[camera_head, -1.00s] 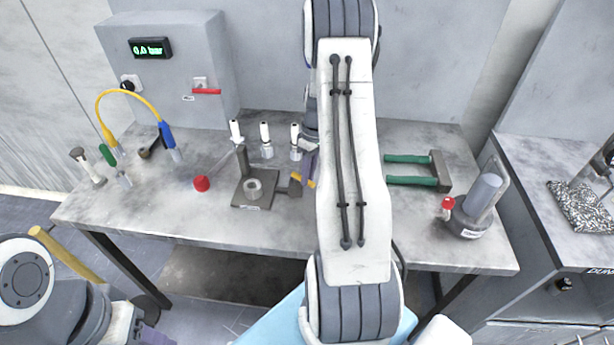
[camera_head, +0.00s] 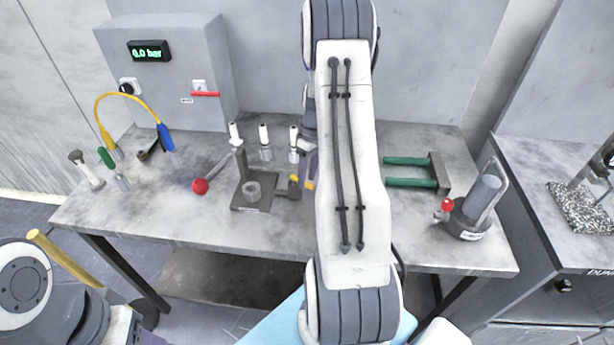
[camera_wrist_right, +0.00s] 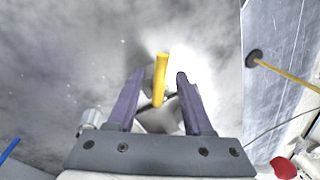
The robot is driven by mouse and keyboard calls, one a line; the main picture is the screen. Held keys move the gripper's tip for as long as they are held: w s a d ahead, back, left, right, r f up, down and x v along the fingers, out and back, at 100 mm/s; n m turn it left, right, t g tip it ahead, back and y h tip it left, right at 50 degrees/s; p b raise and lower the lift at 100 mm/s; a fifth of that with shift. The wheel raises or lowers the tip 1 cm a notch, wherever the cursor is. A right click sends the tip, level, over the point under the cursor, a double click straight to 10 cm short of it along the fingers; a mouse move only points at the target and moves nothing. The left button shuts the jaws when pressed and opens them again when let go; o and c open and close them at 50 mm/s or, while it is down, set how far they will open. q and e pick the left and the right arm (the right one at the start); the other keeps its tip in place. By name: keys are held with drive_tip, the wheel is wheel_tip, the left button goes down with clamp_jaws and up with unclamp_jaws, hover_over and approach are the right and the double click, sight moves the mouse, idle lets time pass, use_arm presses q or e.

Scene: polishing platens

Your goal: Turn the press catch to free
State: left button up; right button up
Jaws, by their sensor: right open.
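The small bench press (camera_head: 247,188) stands on the grey table, with a grey lever arm ending in a red ball (camera_head: 200,186) at its left. A yellow-marked part (camera_head: 294,179) shows on its right side. My right gripper (camera_head: 307,178) is just right of the press, partly hidden by my arm. In the right wrist view, my right gripper (camera_wrist_right: 160,76) is open, with a yellow bar (camera_wrist_right: 159,80) between its purple fingers, not visibly clamped. I take this bar for the press catch. At the lower left, only a purple edge of my left gripper (camera_head: 150,338) shows.
Several white-topped bottles (camera_head: 264,142) stand close behind the press. A green-handled tool (camera_head: 412,174) and a grey canister with a red knob (camera_head: 474,208) are to the right. A gauge box (camera_head: 170,75) reads 0.0 bar. Free table lies in front of the press.

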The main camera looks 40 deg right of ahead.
wheel_tip(320, 180, up, 10)
drive_tip(key=d+b, duration=0.1)
drive_tip(key=d, duration=0.1)
drive_tip(key=shift+w+b, duration=0.2)
drive_tip(key=shift+b, duration=0.2)
drive_tip(key=shift+a, duration=0.15)
